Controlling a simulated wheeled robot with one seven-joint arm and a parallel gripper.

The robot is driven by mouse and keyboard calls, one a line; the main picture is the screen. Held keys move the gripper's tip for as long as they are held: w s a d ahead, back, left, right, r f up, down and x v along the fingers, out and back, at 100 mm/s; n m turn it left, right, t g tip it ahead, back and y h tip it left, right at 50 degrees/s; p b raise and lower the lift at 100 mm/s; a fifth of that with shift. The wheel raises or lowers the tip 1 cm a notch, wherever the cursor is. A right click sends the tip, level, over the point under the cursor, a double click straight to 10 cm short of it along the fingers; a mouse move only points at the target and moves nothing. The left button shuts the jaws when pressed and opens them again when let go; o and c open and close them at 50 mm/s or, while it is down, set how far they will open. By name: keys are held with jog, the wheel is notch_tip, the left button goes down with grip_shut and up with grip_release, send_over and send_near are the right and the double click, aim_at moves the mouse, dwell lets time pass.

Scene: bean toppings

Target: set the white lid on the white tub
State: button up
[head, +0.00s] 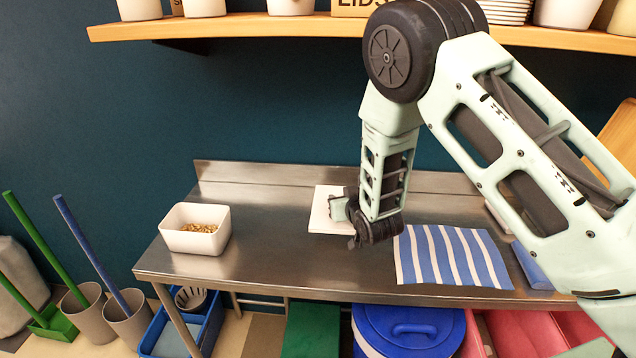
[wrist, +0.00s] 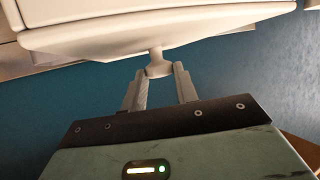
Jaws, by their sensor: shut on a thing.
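The white tub (head: 195,229) stands upright and open at the left end of the steel table, with golden-brown beans inside. My gripper (head: 342,209) is to the right of the tub, near the middle of the table. In the wrist view, my gripper (wrist: 159,78) is shut on the small knob of the white lid (wrist: 150,32). The lid fills the top of that view. In the head view, a white flat shape at my fingers appears to be this lid (head: 322,212); my gripper partly covers it. Its height above the table is hard to tell.
A blue-and-white striped cloth (head: 452,256) lies right of my gripper on the steel table (head: 270,255). The table is bare between tub and gripper. A wooden shelf (head: 250,26) with pots hangs above. Bins, including a blue lidded one (head: 408,330), stand below.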

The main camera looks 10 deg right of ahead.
jog(key=shift+m+h, duration=0.3)
jog(key=shift+h, duration=0.1)
jog(key=s+d+f, duration=0.1)
jog(key=s+f, duration=0.1)
jog(key=s+d+f+b, duration=0.1)
jog(key=s, duration=0.2)
jog(key=s+d+f+b, duration=0.1)
jog(key=s+f, duration=0.1)
jog(key=shift+s+d+f, duration=0.15)
jog(key=shift+s+f, duration=0.05)
jog(key=shift+f, duration=0.15)
jog(key=s+d, duration=0.1)
jog(key=s, duration=0.1)
jog(key=s+f+b, duration=0.1)
jog(key=s, duration=0.1)
jog(key=s+d+f+b, duration=0.1)
jog(key=s, duration=0.2)
jog(key=shift+d+f, duration=0.2)
jog(key=shift+d, duration=0.15)
jog(key=d, duration=0.2)
jog(key=s+d, duration=0.1)
jog(key=d, duration=0.2)
jog(key=shift+s+d, duration=0.15)
jog(key=shift+d, duration=0.1)
